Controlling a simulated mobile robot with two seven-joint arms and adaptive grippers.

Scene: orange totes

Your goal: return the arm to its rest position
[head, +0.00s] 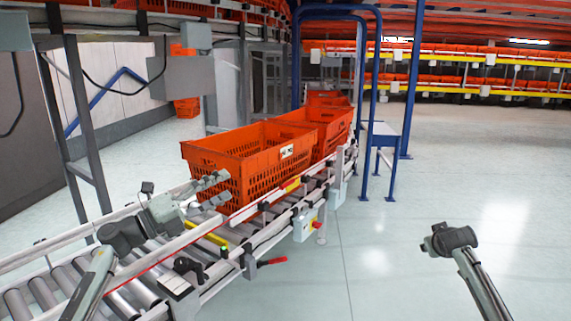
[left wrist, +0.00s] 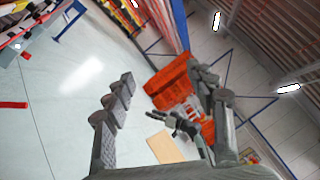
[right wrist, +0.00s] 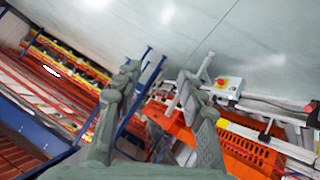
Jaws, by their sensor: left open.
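My left gripper (head: 217,190) is open and empty beside the near orange tote (head: 215,165), above the roller conveyor (head: 95,285). Its two fingers stand apart in the left wrist view (left wrist: 165,105), with orange totes (left wrist: 170,80) beyond them. Whether a finger touches the tote is unclear. My right arm (head: 450,240) is raised over bare floor at the right of the head view; its fingers are hidden there. In the right wrist view my right gripper (right wrist: 163,110) has its fingers apart, with nothing visible held between them.
A second orange tote (head: 325,122) sits farther along the conveyor. A control box (head: 303,225) and a red-handled lever (head: 270,262) stick out from the conveyor's side. Blue posts (head: 408,85) stand behind. The floor (head: 400,275) at right is clear.

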